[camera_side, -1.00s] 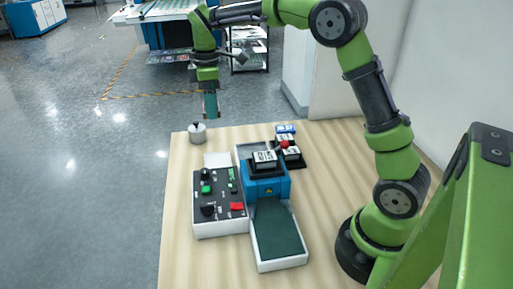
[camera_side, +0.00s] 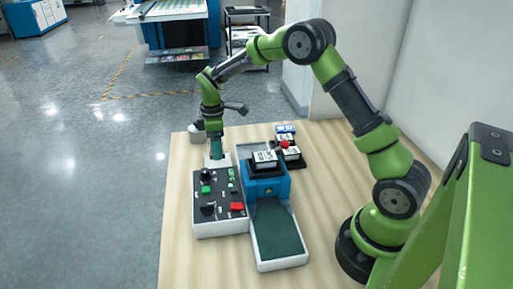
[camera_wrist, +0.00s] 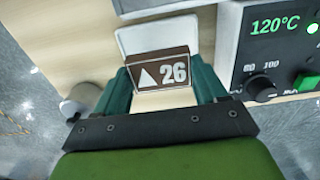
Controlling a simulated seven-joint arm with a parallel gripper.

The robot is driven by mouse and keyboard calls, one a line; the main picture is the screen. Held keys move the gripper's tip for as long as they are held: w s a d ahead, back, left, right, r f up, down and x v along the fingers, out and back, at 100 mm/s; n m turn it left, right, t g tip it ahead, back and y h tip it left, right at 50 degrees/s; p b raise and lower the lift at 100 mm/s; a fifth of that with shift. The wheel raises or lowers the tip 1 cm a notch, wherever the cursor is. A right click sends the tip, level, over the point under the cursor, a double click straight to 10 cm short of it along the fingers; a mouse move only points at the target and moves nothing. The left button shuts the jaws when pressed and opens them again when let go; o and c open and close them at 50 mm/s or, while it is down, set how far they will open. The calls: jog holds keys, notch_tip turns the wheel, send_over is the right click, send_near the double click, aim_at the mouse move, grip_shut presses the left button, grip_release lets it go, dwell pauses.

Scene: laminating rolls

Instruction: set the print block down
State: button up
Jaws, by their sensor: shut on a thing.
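The print block (camera_wrist: 162,71) shows a brown face with a white triangle and "26" in the wrist view. It sits between the two teal fingers of my gripper (camera_wrist: 163,84), which is shut on it. In the side view my gripper (camera_side: 216,154) points down at a white pad (camera_side: 224,161) behind the control box, and the block cannot be made out there. In the wrist view the white pad (camera_wrist: 155,35) shows just beyond the block. I cannot tell whether the block touches the pad.
The control box (camera_side: 219,190) with knobs and buttons stands just in front of the pad. A grey weight (camera_side: 195,132) stands at the table's back left edge.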

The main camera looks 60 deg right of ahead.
aim_at(218, 163)
jog(key=shift+f, duration=2)
jog(key=shift+f, duration=0.1)
jog(key=o, duration=1)
jog(key=shift+o, duration=0.2)
notch_tip(218, 163, up, 12)
jog(key=shift+r, duration=0.1)
jog(key=s+a+r+m+t, duration=0.2)
jog(key=s+r+m, duration=0.1)
jog(key=s+r, duration=0.3)
jog(key=s+a+r+m+t, duration=0.1)
jog(key=s+a+r+m, duration=0.2)
jog(key=s+r, duration=0.25)
jog(key=s+a+m+t+y, duration=0.2)
jog(key=s+m, duration=0.5)
jog(key=s, duration=0.7)
jog(key=shift+s+a+t, duration=0.4)
jog(key=shift+a+t, duration=0.05)
jog(key=shift+t, duration=0.65)
